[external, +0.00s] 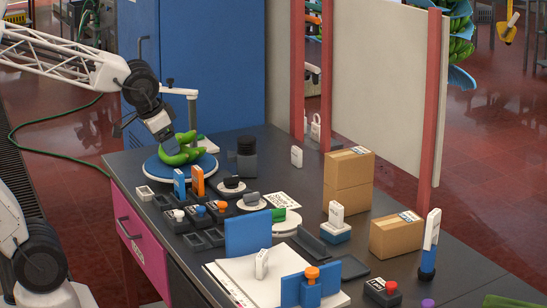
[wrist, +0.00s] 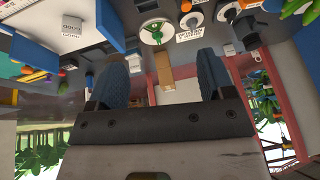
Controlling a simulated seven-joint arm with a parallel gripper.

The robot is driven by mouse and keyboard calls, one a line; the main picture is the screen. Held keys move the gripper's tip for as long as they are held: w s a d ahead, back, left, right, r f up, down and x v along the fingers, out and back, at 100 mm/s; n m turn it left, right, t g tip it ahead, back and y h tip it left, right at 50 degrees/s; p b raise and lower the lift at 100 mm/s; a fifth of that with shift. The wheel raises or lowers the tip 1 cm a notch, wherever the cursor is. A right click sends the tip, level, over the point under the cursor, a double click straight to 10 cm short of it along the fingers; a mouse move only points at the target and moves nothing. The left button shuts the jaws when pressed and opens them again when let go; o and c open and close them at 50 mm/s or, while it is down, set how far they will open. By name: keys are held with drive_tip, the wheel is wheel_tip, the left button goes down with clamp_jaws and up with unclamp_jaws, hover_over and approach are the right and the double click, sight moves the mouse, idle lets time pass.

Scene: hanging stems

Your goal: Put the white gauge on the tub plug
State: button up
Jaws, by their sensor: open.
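My gripper (wrist: 162,62) is open, with two blue textured fingers spread apart and nothing between them. Several white tag-like pieces could be the white gauge. One tag (external: 262,263) stands on the white sheets, another (external: 336,215) stands on a blue-and-white block, and a third (external: 296,156) stands near the back edge. I cannot tell which is the gauge. Low round pieces with dark knobs lie mid-table, one dark knob (external: 232,183) on a white disc; any may be the tub plug. In the wrist view, a white disc with a green piece (wrist: 155,32) lies beyond the fingers.
Green bananas (external: 182,150) lie on a blue round stand at the far left of the table. Cardboard boxes (external: 348,182) stand at the right. A blue upright panel (external: 247,234) and an orange-knobbed blue block (external: 311,284) stand near the front. Small trays crowd the left side.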

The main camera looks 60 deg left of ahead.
drive_tip(key=s+f+g+h, duration=0.1)
drive_tip(key=s+f+g, duration=0.1)
drive_tip(key=s, duration=0.7)
drive_tip(key=shift+d+f, duration=0.15)
drive_tip(key=shift+d, duration=0.25)
drive_tip(key=shift+s, duration=0.1)
idle(0.4)
